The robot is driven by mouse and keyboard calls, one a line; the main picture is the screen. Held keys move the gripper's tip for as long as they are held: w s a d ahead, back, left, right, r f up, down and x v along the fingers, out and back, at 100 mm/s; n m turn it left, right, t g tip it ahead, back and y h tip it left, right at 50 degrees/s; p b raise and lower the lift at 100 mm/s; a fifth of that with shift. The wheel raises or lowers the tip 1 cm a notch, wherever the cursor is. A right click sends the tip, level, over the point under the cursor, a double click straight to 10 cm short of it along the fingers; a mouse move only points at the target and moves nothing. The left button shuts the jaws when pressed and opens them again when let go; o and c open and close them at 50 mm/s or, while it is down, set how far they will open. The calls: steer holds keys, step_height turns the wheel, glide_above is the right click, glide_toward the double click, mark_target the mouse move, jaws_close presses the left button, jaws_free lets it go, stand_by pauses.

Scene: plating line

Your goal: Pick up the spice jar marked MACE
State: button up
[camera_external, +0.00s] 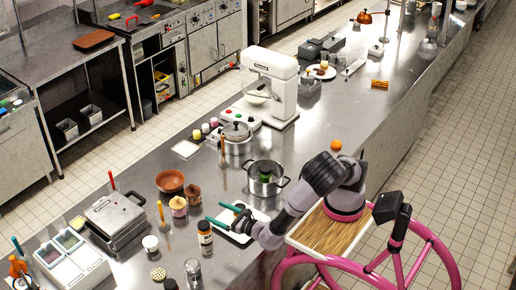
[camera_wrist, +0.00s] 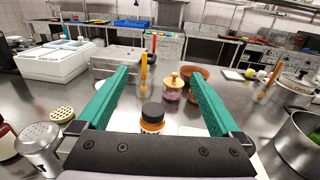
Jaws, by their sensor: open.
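A small jar with a black lid and an orange-and-white label (camera_external: 205,240) stands upright on the steel counter, in front of and below my gripper in the external view. In the wrist view the black-lidded jar (camera_wrist: 152,116) is low in the middle, between the teal fingers, its lower part hidden by my gripper body. I cannot read MACE on any jar. My gripper (camera_external: 220,213) is open and empty, its fingers spread wide in the wrist view (camera_wrist: 158,78). It looks apart from the jar.
A pot (camera_external: 265,180) is at the right. A brown bowl (camera_external: 170,181) and a press-like appliance (camera_external: 115,215) stand farther left.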

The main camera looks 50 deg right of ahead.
glide_toward(204, 232)
steer(key=w+d, duration=0.1)
steer(key=w+d+f, duration=0.1)
steer(key=w, duration=0.1)
steer(key=shift+w+f, duration=0.2)
steer(key=shift+w, duration=0.15)
steer(key=shift+w+f, duration=0.1)
steer(key=shift+f, duration=0.1)
steer(key=w, duration=0.3)
steer(key=w+a, duration=0.1)
steer(key=w, duration=0.6)
steer(key=shift+w+a, duration=0.2)
steer(key=shift+a, duration=0.1)
jaws_close()
